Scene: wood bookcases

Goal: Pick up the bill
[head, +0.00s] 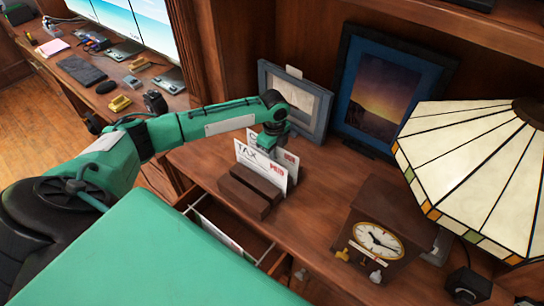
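White paper bills (262,168) stand upright in a dark wooden letter holder (246,191) on the desk. The front sheet reads "TAX" with red print at its right. Another sheet shows just behind it. My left gripper (271,143) reaches in from the left and points down at the top edge of the sheets. Its fingertips are partly hidden behind the paper, so I cannot tell whether they are apart or closed on a sheet. My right gripper is not in view.
Two framed pictures (384,90) lean at the back. A wooden clock (374,238) and a stained-glass lamp (471,170) stand at the right. An open drawer (229,240) holding papers lies below the letter holder. Desk surface right of the holder is clear.

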